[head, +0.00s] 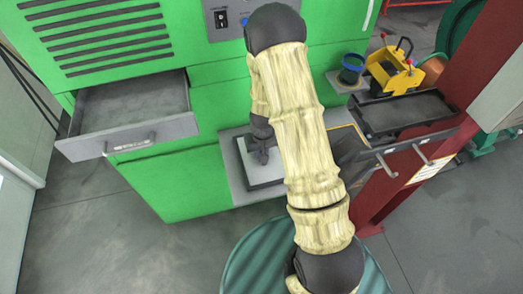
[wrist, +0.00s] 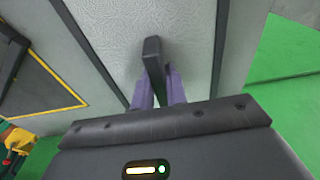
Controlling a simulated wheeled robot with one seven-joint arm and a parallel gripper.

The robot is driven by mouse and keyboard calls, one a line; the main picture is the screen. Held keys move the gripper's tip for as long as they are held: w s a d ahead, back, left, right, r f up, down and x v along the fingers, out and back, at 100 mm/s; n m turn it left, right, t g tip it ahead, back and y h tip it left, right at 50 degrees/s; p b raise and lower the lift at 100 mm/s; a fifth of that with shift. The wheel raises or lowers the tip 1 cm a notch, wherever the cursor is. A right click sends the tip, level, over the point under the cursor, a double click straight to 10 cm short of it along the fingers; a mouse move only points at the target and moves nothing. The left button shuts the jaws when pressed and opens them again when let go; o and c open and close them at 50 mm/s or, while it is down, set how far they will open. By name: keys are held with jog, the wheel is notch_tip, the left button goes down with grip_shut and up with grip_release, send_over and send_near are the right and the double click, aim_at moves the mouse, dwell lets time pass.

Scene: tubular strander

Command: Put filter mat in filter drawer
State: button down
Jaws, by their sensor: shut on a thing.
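The filter mat (head: 267,176) is a light grey textured panel with a dark border and a dark upright grip tab. It lies on a grey shelf at the front of the green cabinet, and its pale surface fills the middle of the wrist view (wrist: 195,45). My gripper (head: 262,156) is above the mat, pointing down. In the wrist view, its purple fingertips (wrist: 158,88) are closed on the tab. My arm hides part of the mat in the head view. The filter drawer (head: 152,131) is pulled open at the left, and its visible inside is empty.
The grey shelf (head: 238,192) has a yellow-lined dark area to the mat's right. A red post (head: 465,95) stands at right. Floor is clear below the drawer.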

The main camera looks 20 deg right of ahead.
jog(key=c, duration=1.4)
grip_release()
notch_tip(320, 180, up, 12)
jog(key=s, duration=0.1)
jog(key=shift+s+p, duration=0.25)
jog(key=shift+p, duration=0.1)
jog(key=shift+r, duration=0.1)
jog(key=s+r+t, duration=0.1)
jog(key=s+r, duration=1)
jog(key=s, duration=0.2)
jog(key=shift+o, duration=0.4)
